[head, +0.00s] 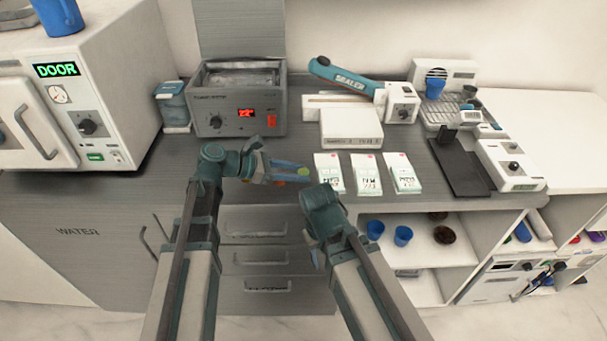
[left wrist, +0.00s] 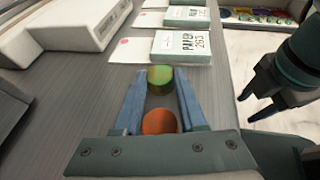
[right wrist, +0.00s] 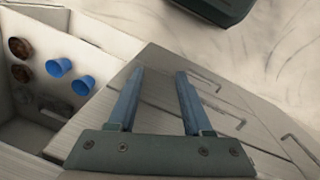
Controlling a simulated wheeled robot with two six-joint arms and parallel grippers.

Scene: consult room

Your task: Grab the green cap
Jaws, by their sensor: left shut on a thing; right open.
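The green cap (left wrist: 160,80) sits between the fingertips of my left gripper (left wrist: 161,74), which is shut on it, in the left wrist view. In the head view the green cap (head: 303,172) shows at the tips of my left gripper (head: 299,171), above the counter's front part. An orange round thing (left wrist: 159,121) lies between the same fingers, closer to the palm; I cannot tell whether it touches them. My right gripper (right wrist: 158,73) is open and empty, pointing down in front of the drawers in the right wrist view.
White-and-green paper packets (head: 366,174) lie on the counter just right of the left gripper. Behind are a grey bath device (head: 238,108) and a sealer (head: 345,78). Blue cups (head: 403,236) stand on the shelf below. A black-and-white device (head: 508,165) is at the right.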

